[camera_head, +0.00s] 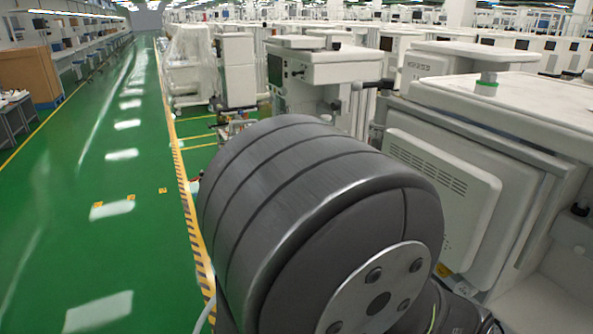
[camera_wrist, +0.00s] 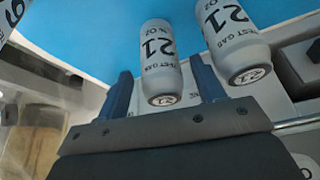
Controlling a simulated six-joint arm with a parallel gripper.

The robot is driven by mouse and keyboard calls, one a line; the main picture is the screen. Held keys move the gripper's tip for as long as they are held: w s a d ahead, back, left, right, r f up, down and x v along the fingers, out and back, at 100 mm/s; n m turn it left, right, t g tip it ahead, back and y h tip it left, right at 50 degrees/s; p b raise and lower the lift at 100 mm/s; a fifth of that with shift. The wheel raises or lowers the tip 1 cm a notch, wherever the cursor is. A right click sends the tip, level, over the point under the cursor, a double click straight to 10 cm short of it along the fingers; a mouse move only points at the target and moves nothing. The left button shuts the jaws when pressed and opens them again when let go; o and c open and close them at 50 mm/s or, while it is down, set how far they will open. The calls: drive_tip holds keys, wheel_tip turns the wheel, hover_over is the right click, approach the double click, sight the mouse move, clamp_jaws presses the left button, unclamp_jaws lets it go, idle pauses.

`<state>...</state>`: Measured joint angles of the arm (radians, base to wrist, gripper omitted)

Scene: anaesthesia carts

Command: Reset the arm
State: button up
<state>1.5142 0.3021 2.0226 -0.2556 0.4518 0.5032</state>
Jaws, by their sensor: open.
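My gripper (camera_wrist: 162,68) shows in the wrist view with two dark blue fingers spread apart, so it is open. A white test gas bottle marked 21 (camera_wrist: 160,58) appears between the fingers, with a gap to each. I cannot tell how far it is from them in depth. A second such bottle (camera_wrist: 232,42) is to the right of the right finger. In the head view a big dark grey joint of my own arm fills the middle, and my gripper is not visible there.
The bottles appear against a blue surface (camera_wrist: 100,35). Another labelled white object (camera_wrist: 10,15) is cut off at the upper left. In the head view, white carts (camera_head: 325,68) stand behind and right of my arm. The green floor aisle (camera_head: 90,230) on the left is clear.

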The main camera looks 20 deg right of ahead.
drive_tip(key=shift+x, duration=1.8)
drive_tip(key=shift+r, duration=0.15)
drive_tip(key=v, duration=1.2)
drive_tip(key=x, duration=1.2)
drive_tip(key=shift+d+r, duration=0.1)
drive_tip(key=shift+r, duration=0.1)
wheel_tip(320, 180, up, 3)
drive_tip(key=shift+r, duration=0.15)
drive_tip(key=shift+s+a+r, duration=0.35)
